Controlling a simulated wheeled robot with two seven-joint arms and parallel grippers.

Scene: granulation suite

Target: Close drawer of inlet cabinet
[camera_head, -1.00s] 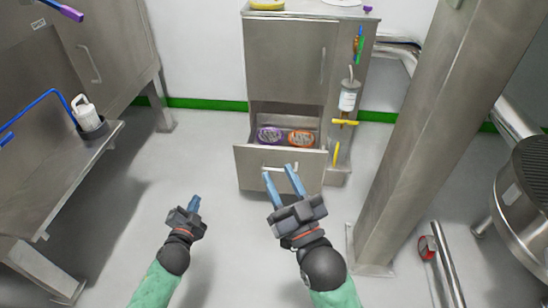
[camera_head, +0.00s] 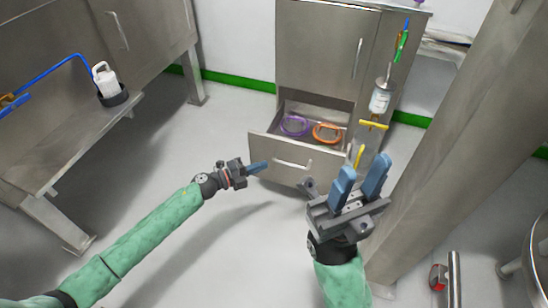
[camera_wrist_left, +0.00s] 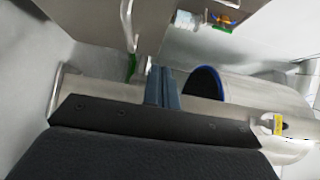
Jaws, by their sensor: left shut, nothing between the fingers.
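The inlet cabinet (camera_head: 325,45) is a grey steel cabinet at the back. Its lower drawer (camera_head: 285,166) is pulled out, with a bar handle (camera_head: 293,165) on its front. A purple ring-shaped item (camera_head: 294,126) and an orange one (camera_head: 327,133) lie inside. My left gripper (camera_head: 262,167) is shut and empty, its tips at the left part of the drawer front; I cannot tell whether they touch it. Its closed fingers show in the left wrist view (camera_wrist_left: 162,88). My right gripper (camera_head: 362,168) is open and empty, right of the drawer in the picture.
A steel bench (camera_head: 90,135) with a white bottle (camera_head: 107,83) stands on the left. A thick steel column (camera_head: 455,130) stands on the right. A bottle (camera_head: 380,98) and yellow handles hang on the cabinet's right side. The floor before the drawer is clear.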

